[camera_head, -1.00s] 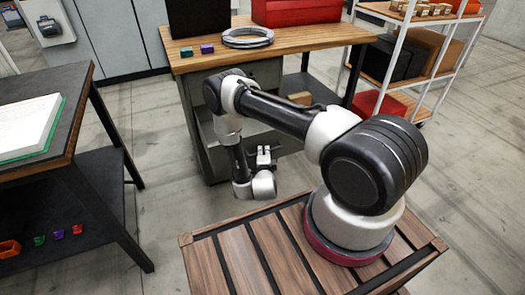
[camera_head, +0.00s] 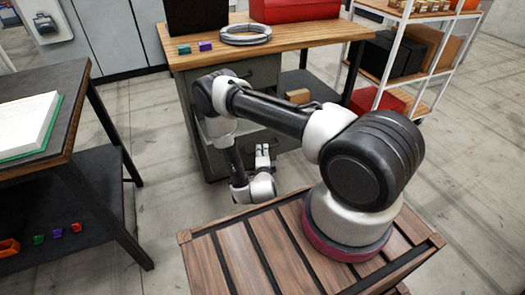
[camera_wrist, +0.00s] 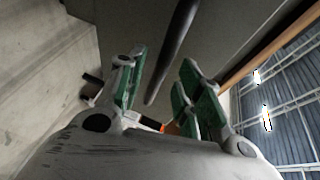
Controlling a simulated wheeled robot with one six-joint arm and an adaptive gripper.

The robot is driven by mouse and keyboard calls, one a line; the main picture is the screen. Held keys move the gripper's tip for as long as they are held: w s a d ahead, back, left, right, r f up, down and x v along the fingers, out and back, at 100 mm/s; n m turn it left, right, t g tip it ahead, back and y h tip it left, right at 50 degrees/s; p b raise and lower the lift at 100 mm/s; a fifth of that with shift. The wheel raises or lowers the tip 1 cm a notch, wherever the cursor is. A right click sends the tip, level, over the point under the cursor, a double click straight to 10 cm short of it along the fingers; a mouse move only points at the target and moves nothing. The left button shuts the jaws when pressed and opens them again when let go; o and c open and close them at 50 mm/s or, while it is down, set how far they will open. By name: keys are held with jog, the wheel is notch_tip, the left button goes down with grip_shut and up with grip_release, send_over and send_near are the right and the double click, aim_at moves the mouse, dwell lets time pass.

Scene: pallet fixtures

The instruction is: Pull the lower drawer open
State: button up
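The grey drawer cabinet (camera_head: 262,72) stands under the wooden-topped workbench. My arm covers much of its front in the head view, and I cannot tell how far either drawer is out. My gripper (camera_head: 262,152) is low in front of the cabinet, near the lower drawer front (camera_head: 287,141). In the wrist view my gripper (camera_wrist: 163,62) is open, with its green-lined fingers apart. A dark bar handle (camera_wrist: 172,50) on a grey front (camera_wrist: 128,22) shows in the gap between the fingers. I cannot tell whether they touch it.
The workbench top (camera_head: 300,37) carries a wire coil (camera_head: 245,34), small coloured blocks and a red case (camera_head: 293,10). A dark table (camera_head: 60,150) stands at left, a white-framed shelf (camera_head: 400,50) at right. Open floor (camera_head: 160,190) lies between the dark table and the cabinet.

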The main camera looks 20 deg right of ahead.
jog(key=v, duration=0.9)
jog(key=shift+d, duration=0.1)
